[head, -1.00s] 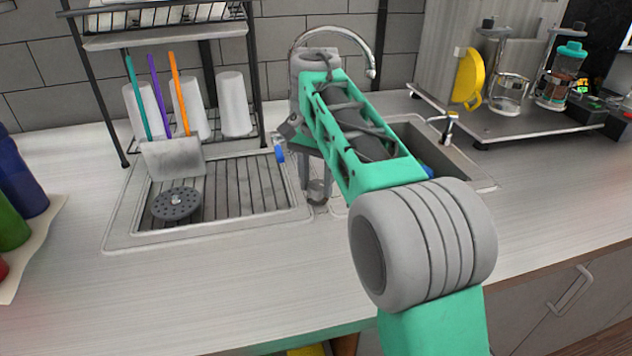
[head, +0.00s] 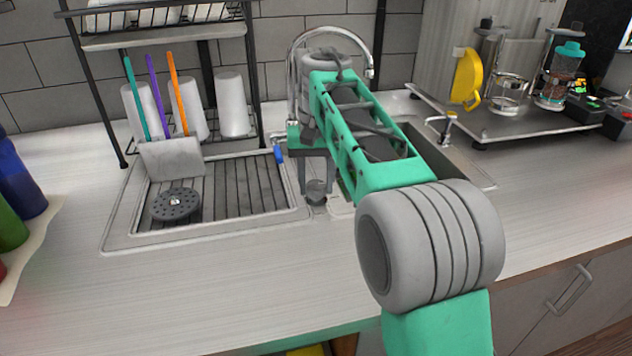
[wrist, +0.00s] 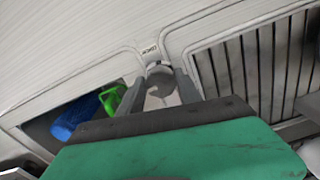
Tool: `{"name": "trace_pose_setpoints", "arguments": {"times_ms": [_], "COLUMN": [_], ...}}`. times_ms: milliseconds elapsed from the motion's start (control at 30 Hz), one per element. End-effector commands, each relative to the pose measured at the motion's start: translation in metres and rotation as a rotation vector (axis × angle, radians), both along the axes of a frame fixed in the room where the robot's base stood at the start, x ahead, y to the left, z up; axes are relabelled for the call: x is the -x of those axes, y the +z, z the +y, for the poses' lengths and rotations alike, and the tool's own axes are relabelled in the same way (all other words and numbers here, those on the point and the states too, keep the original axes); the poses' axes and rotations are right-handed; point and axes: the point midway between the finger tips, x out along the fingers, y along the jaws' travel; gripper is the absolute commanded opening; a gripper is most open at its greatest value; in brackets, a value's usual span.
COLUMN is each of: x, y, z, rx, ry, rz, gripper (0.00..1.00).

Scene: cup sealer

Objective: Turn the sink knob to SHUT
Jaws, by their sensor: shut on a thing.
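The sink knob (head: 316,190) is a small round grey piece on the front rim between the drainboard and the basin. It also shows in the wrist view (wrist: 160,84), between my fingers, next to a small label on the rim with print too small to read. My gripper (head: 317,184) points down at the rim with its two grey fingers on either side of the knob, shut on it. In the wrist view my gripper (wrist: 161,92) hides the lower part of the scene. The knob's marked position cannot be read.
The chrome faucet (head: 371,60) arches behind my arm. The sink basin (head: 452,168) lies right, with blue and green items inside. The ribbed drainboard (head: 240,190) holds a grey strainer (head: 176,204). A dish rack (head: 95,90) stands behind. The front counter (head: 200,290) is clear.

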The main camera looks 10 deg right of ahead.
Motion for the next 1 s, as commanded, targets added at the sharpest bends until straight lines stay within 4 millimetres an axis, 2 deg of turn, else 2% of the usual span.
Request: {"name": "trace_pose_setpoints", "arguments": {"times_ms": [300, 333, 600, 867, 1000], "x": [0.0, 0.0, 0.0, 0.0, 0.0], "y": [-0.001, -0.001, 0.0, 0.003, 0.028], "z": [0.0, 0.0, 0.0, 0.0, 0.0], "rx": [0.0, 0.0, 0.0, 0.0, -0.001], "ry": [0.004, 0.004, 0.002, 0.002, 0.002], "rz": [0.001, 0.001, 0.001, 0.0, 0.0], "gripper": [0.01, 0.42, 0.63, 0.63, 0.63]}}
